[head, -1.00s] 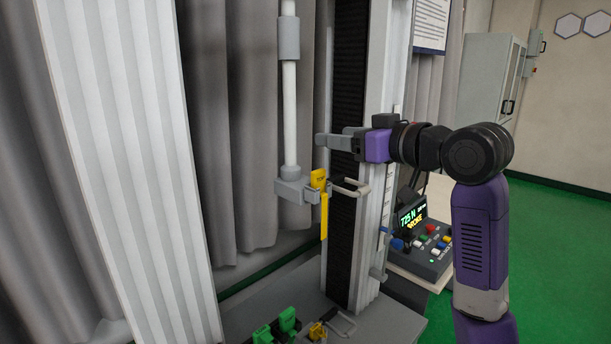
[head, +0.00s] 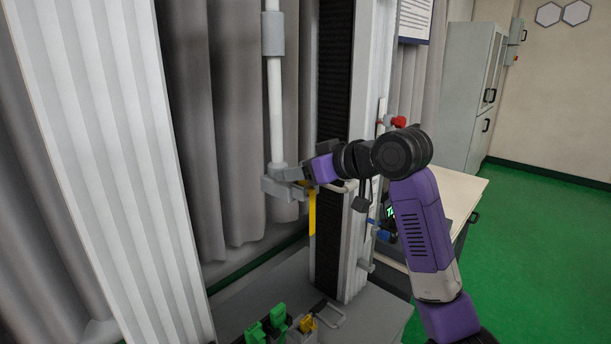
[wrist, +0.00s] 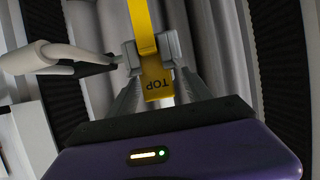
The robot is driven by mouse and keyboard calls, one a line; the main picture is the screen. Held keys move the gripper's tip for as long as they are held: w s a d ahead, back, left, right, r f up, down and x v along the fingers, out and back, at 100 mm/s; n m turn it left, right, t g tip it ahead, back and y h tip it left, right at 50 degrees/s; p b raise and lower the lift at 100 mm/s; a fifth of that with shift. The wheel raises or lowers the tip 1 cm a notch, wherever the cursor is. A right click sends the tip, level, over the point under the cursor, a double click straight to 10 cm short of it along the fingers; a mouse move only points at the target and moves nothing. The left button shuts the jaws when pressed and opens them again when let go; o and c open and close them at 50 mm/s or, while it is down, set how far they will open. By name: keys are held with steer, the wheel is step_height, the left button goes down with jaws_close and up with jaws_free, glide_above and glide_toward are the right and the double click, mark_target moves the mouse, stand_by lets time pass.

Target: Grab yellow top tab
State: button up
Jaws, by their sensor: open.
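The yellow tab (wrist: 157,84), marked TOP, shows in the wrist view between the two grey fingers of my gripper (wrist: 151,50). A finger is on each side of it; I cannot tell whether either touches it. The lettering appears upside down there. In the head view, the lower strip of the yellow tab (head: 312,213) hangs below my gripper (head: 291,178), which hides the top part. My gripper is open around the tab.
A white rod (head: 276,110) with a grey end block stands beside the tab. A pale bar handle (wrist: 42,57) is close on the left in the wrist view. The tower column (head: 362,130) is behind my wrist. Green clips (head: 278,315) sit on the base below.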

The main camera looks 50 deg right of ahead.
steer(key=shift+w+f, duration=0.15)
steer(key=shift+w, duration=0.1)
jaws_close()
